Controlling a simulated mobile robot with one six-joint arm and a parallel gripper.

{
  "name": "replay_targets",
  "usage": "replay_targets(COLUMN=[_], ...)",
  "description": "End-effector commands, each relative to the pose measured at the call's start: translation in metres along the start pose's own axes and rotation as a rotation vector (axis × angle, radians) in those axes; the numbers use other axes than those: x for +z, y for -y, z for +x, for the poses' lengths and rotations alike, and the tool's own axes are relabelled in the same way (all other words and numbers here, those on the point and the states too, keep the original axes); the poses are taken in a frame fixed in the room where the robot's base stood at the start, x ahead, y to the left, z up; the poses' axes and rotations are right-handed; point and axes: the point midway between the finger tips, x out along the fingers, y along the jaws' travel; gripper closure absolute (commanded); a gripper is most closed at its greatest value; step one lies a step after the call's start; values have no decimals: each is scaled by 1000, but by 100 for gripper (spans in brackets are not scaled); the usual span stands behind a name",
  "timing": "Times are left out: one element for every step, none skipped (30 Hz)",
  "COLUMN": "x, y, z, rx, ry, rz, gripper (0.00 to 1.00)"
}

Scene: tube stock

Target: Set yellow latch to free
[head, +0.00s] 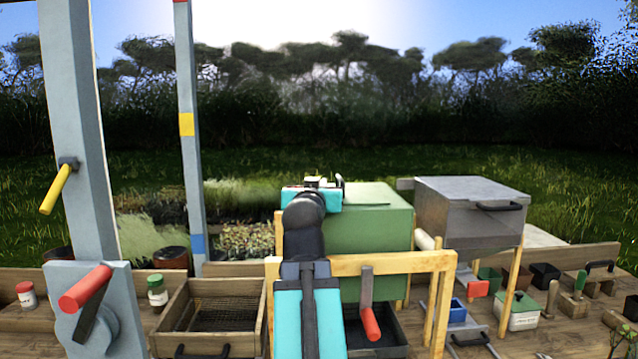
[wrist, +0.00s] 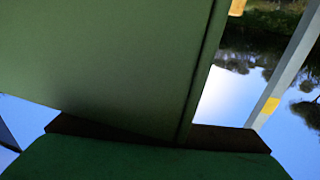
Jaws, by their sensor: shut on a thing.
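The yellow latch (head: 55,190) is a yellow-handled lever on the grey-blue post (head: 82,130) at the left of the head view. Its handle slants down and to the left from a dark pivot. My gripper (head: 320,183) is at the far end of my arm, over the near top edge of the green box (head: 375,230), well to the right of the latch and apart from it. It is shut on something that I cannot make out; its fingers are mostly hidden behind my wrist. The wrist view shows green panels (wrist: 100,60) close up, and no latch.
A red-handled crank (head: 85,288) sits low on the same post. A red-ended lever (head: 368,310) hangs on the wooden frame (head: 390,263). A thinner post (head: 190,130) with a yellow band stands behind. A mesh tray (head: 225,312), jars and a metal box (head: 470,210) crowd the bench.

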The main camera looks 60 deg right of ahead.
Motion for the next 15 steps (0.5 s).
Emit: replay_targets(x=[-2, -2, -1, -2, -1, -2, -2, -2, -2, -1, -1, -1, -1, -1, -1], y=[-1, -1, -2, -2, -1, -2, -2, -2, -2, -2, -2, -2, -2, -3, -3], z=[0, 0, 0, 0, 0, 0, 0, 0, 0, 0, 0, 0, 0, 0, 0], rx=[-13, -22, -33, -42, -51, -63, -71, -80, -91, -99, -108, -118, -126, -133, -142], ry=[-2, -1, -1, -1, -1, -1, -1, -1, -1, -1, -1, -1, -1, 0, 0], rz=[2, 1, 2, 1, 1, 2, 2, 2, 2, 1, 2, 2, 2, 2, 2], gripper=[100, 100, 100, 100, 100, 100, 100, 100, 100, 100, 100, 100, 100, 100, 100])
